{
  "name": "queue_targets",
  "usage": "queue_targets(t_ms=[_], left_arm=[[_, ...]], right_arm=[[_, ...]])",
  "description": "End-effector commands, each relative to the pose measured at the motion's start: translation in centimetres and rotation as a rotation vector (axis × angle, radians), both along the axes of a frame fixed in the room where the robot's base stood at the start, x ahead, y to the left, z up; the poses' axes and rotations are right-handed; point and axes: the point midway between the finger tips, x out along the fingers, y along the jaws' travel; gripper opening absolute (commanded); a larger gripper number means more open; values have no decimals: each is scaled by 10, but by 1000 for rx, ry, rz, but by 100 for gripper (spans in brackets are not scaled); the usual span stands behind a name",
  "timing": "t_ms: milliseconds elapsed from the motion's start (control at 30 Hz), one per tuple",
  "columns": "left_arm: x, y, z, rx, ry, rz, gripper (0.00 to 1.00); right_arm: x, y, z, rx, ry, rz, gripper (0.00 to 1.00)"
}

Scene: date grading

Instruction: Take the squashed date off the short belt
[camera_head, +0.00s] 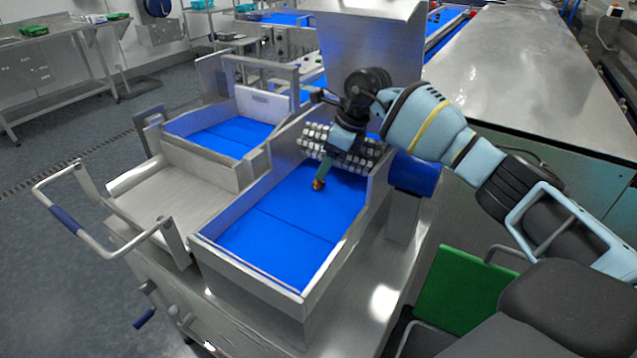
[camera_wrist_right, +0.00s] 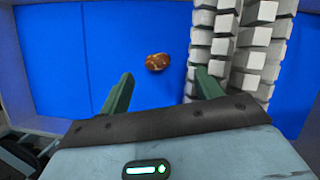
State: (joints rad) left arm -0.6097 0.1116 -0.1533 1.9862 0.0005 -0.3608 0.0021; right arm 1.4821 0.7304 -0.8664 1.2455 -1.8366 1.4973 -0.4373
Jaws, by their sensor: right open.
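The date (camera_wrist_right: 157,62), brown and glossy, lies on the blue short belt (camera_wrist_right: 95,30) in the right wrist view. In the head view the date (camera_head: 318,184) shows small on the blue belt (camera_head: 283,225), close to the gripper's fingertips. My right gripper (camera_head: 325,173) reaches down over the belt from the right. In the right wrist view its two green fingers (camera_wrist_right: 163,88) are apart with nothing between them, and the date lies just beyond the tips. I cannot tell how flat the date is. My left gripper is not in view.
A white segmented roller (camera_wrist_right: 229,45) lies across the belt close to the right finger; it also shows in the head view (camera_head: 314,141). Metal side walls (camera_head: 349,240) frame the belt. A second blue belt (camera_head: 233,137) lies to the left.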

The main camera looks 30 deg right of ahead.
Motion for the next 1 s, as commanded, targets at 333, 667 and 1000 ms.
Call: queue_targets(t_ms=[333,667,1000], left_arm=[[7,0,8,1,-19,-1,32],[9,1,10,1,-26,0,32],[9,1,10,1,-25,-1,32]], right_arm=[[-1,6,-20,-1,1,0,65],[6,15,-50,-1,-2,-1,65],[6,14,-49,-1,-1,-1,38]])
